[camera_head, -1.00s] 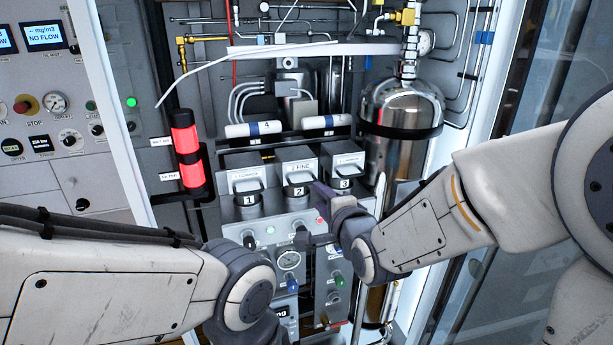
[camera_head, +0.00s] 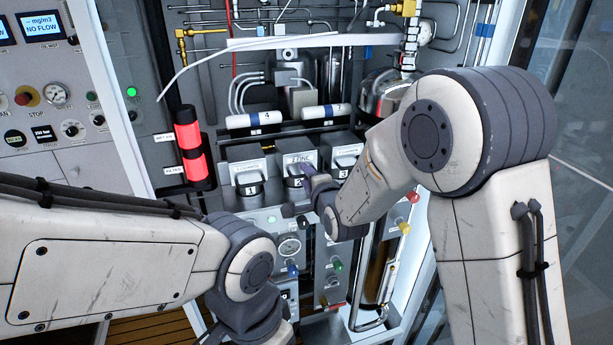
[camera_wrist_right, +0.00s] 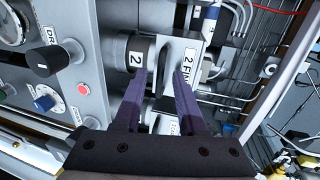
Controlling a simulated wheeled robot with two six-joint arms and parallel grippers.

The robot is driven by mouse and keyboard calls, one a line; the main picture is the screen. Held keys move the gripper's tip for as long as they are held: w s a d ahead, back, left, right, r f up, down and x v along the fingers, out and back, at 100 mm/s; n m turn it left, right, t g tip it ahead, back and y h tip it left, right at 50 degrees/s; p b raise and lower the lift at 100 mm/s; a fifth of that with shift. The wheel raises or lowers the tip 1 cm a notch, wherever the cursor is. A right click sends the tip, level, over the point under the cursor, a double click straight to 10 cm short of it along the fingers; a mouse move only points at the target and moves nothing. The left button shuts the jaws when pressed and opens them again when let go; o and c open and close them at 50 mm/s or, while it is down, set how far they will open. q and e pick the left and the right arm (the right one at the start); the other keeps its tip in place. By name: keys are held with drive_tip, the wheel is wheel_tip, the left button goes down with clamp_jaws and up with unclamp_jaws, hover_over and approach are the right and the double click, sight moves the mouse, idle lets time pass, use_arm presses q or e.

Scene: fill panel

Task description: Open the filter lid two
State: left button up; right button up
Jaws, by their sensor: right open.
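Filter lid two (camera_head: 299,160) is a pale front plate labelled "2 FINE" on the middle of three filter housings. Below it is a dark round part marked 2 (camera_head: 294,182). In the right wrist view the lid (camera_wrist_right: 181,52) and the round part (camera_wrist_right: 137,57) lie just beyond my fingertips. My right gripper (camera_wrist_right: 158,84) is open and empty, with one finger near the round part and the other near the plate's edge. Contact cannot be told. In the head view my right gripper (camera_head: 307,176) partly covers the housing front. My left gripper is not in view.
Filter housings one (camera_head: 249,174) and three (camera_head: 344,160) flank it closely. A knob-covered panel (camera_head: 270,222) lies below. Two white cylinders (camera_head: 258,119) lie above. A red-lit column (camera_head: 190,148) stands left, and a steel tank (camera_head: 383,98) stands right, partly behind my right arm.

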clamp_jaws()
idle(1.4)
